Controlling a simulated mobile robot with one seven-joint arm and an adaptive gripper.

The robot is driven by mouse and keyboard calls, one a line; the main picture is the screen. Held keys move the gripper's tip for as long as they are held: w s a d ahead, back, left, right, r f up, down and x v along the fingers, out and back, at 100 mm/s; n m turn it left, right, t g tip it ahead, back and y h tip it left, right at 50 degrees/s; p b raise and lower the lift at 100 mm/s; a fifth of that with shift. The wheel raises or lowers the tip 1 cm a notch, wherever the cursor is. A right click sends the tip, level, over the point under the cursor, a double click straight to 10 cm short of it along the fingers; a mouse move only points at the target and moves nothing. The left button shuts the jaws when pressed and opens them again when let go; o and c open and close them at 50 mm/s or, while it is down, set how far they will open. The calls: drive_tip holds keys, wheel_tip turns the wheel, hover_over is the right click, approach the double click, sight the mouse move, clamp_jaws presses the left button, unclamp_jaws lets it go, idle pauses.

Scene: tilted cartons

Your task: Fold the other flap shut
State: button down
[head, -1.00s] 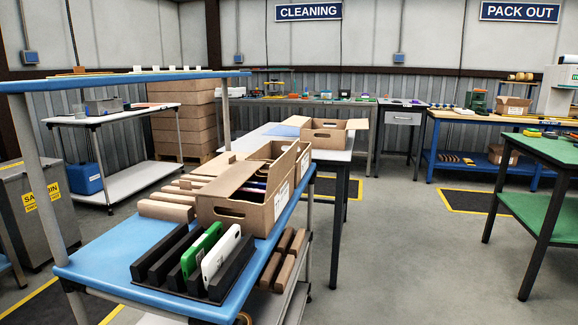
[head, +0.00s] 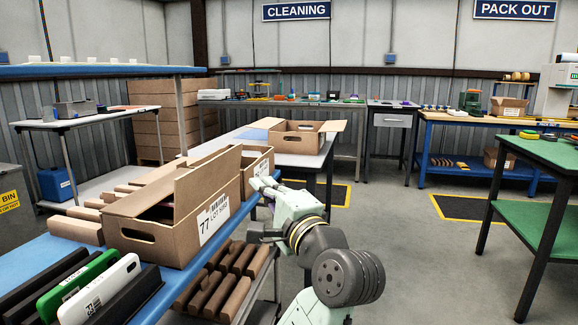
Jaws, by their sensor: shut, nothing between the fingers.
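An open cardboard carton (head: 180,247) with a white lot label stands on the blue-topped table (head: 238,213) at the left. Its left flap (head: 135,203) lies folded in over the opening. Its right flap (head: 207,185) stands up along the label side, leaning a little, and hides part of the inside. My gripper (head: 262,186) is shut and empty. It is to the right of the carton, in the picture beside the upright flap's far end, and looks apart from it. Part of it overlaps the carton behind.
A second open carton (head: 259,165) stands close behind. A black rack with green and white devices (head: 97,290) is in front. Brown blocks lie left of the carton and on the lower shelf (head: 200,300). The floor (head: 400,260) to the right is clear.

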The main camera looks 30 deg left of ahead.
drive_tip(key=p, duration=0.2)
approach(223, 157)
drive_tip(key=w+a, duration=0.3)
drive_tip(key=shift+s+a+r+g, duration=0.15)
drive_tip(key=shift+a+r+g, duration=0.15)
drive_tip(key=shift+a+r, duration=0.15)
drive_tip(key=shift+f, duration=0.1)
drive_tip(key=shift+r+p, duration=0.25)
drive_tip(key=shift+p, duration=0.1)
drive_tip(key=shift+a, duration=0.15)
